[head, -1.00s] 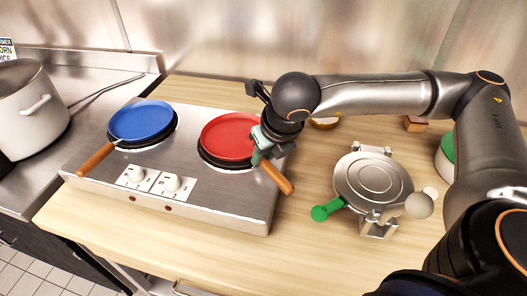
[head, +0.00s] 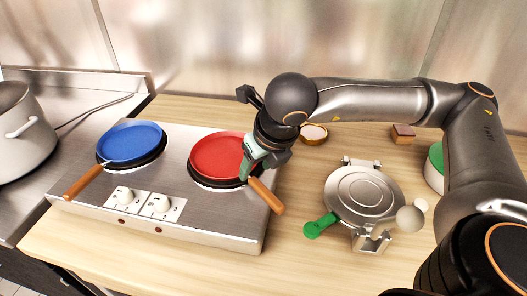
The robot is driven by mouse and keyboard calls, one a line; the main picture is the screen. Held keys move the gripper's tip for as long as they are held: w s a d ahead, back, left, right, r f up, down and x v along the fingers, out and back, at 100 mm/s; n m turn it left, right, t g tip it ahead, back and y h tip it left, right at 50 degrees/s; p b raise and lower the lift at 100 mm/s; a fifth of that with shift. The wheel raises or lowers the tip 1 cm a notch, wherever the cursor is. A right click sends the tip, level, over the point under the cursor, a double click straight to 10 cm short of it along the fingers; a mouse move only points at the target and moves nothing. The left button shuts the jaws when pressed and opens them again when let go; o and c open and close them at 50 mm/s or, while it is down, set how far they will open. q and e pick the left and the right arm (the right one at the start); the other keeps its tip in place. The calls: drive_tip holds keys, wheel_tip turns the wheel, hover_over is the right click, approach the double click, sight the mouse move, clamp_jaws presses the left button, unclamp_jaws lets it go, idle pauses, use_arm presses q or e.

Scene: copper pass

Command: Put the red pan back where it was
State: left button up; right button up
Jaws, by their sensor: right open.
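The red pan (head: 217,156) rests on the right burner of the steel two-burner stove (head: 214,227). Its wooden handle (head: 268,197) points to the lower right, past the stove's edge. My right gripper (head: 246,172) is open at the pan's right rim, close to where the handle begins. Whether its fingers touch the pan or handle cannot be told. My left gripper is not in view.
A blue pan (head: 130,142) sits on the left burner, with its handle toward the front. A large pot (head: 22,140) is at far left.

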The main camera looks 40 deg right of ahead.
drive_tip(key=v, duration=0.8)
drive_tip(key=shift+r, duration=0.2)
drive_tip(key=shift+s, duration=0.1)
